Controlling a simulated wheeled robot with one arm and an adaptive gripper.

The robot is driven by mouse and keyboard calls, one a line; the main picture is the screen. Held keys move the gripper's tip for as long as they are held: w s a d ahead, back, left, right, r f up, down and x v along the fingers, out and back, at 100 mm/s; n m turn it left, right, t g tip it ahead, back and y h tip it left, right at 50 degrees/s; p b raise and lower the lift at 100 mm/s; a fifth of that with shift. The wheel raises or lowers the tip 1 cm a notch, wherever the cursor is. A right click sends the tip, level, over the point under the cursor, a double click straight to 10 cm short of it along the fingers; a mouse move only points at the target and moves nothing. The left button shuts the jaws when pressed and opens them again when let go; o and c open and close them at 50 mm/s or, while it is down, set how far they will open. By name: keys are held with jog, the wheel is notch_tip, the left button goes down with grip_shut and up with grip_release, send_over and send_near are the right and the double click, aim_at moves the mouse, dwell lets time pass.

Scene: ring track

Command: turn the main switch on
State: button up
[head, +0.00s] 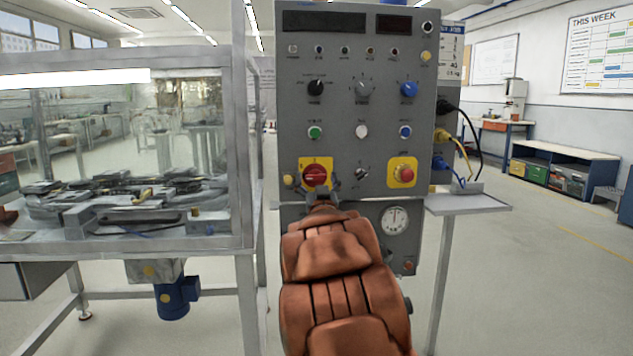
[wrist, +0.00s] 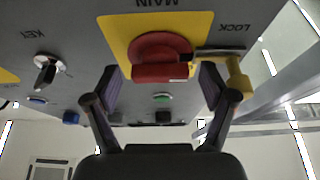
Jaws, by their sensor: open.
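The main switch (head: 316,176) is a red rotary knob on a yellow plate, low on the left of the grey panel. In the upside-down wrist view, its red knob (wrist: 160,60) sits under the label MAIN, with its handle bar lying across the picture. My gripper (wrist: 160,86) is open, with one dark finger to each side of the knob; contact cannot be told. A yellow lock piece (wrist: 237,77) with a grey bar, near the label LOCK, is close to the right finger. It shows left of the switch in the head view (head: 288,180). My arm hides the panel below the switch.
A red emergency button (head: 403,173) on a yellow plate is right of the switch. A black selector (head: 362,174) sits between them. A gauge (head: 394,220) is below. A glazed machine frame (head: 240,150) stands left; a small shelf (head: 468,204) juts out right.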

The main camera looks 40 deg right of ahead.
jog(key=shift+c, duration=0.4)
jog(key=c, duration=1.1)
jog(key=shift+m, duration=0.3)
jog(key=m+g+h, duration=0.1)
jog(key=m, duration=0.2)
jog(key=m+g+h+p, duration=0.1)
jog(key=m, duration=0.2)
jog(key=shift+w+a+g, duration=0.15)
jog(key=shift+g, duration=0.25)
jog(key=m+g+p, duration=0.1)
jog(key=m, duration=0.2)
jog(key=m+g+h+p, duration=0.1)
jog(key=m, duration=0.2)
jog(key=shift+r+g, duration=0.15)
jog(key=shift+g, duration=0.25)
jog(key=m+g+p, duration=0.1)
jog(key=m, duration=0.2)
jog(key=m+g+p, duration=0.1)
jog(key=m, duration=0.2)
jog(key=shift+a+m+g+p, duration=0.1)
jog(key=shift+m+g+p, duration=0.2)
jog(key=shift+p, duration=0.1)
jog(key=shift+m+g+y+p, duration=0.45)
jog(key=shift+m+p, duration=0.3)
jog(key=shift+m, duration=0.95)
